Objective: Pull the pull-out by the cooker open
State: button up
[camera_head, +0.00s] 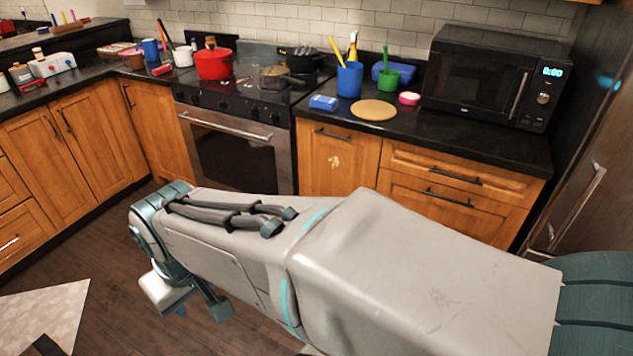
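The pull-out (335,172) is a narrow wooden front just right of the cooker (238,145). It has a dark horizontal handle (333,134) near its top and looks shut, flush with its neighbours. My arm crosses the front of the view and hides the lower part of the pull-out. My gripper (195,308) hangs low over the floor at the left end of the arm, apart from the pull-out and its handle. It is partly hidden and small, so I cannot tell its opening.
Wooden drawers (455,183) stand right of the pull-out, under a black counter with a microwave (487,80). A red pot (213,63) and pans sit on the cooker. The dark floor before the left cabinets looks clear.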

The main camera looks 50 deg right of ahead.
aim_at(334, 161)
jog(key=z, duration=1.8)
jog(key=k, duration=0.65)
jog(key=z, duration=0.55)
jog(key=i, duration=1.65)
jog(key=u, duration=0.4)
